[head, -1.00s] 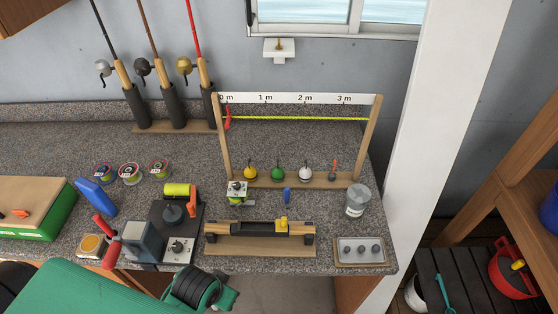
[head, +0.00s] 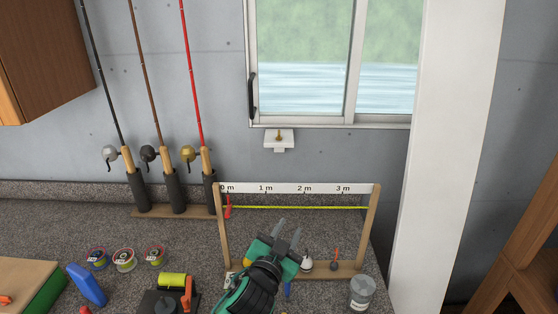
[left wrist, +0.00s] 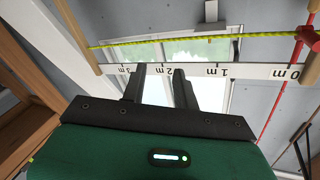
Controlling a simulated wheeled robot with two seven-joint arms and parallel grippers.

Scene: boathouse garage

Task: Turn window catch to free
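The window catch appears to be the small white block with a brass knob (head: 279,138) on the wall just below the window frame. The knob's turned position is too small to read. In the left wrist view, which looks upside down, a pale block (left wrist: 204,29) near the top looks like this same catch. My left gripper (head: 287,230) is below the catch, in front of the measuring frame, apart from both. Its two fingers stand apart and empty, as the left wrist view (left wrist: 160,72) also shows. My right gripper is in no view.
The wooden measuring frame with a white scale (head: 300,188) and yellow line stands between my left gripper and the wall. Fishing rods (head: 170,180) stand at left. A clear cup (head: 362,294) is at lower right. The sliding window (head: 305,60) has a black handle (head: 253,95).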

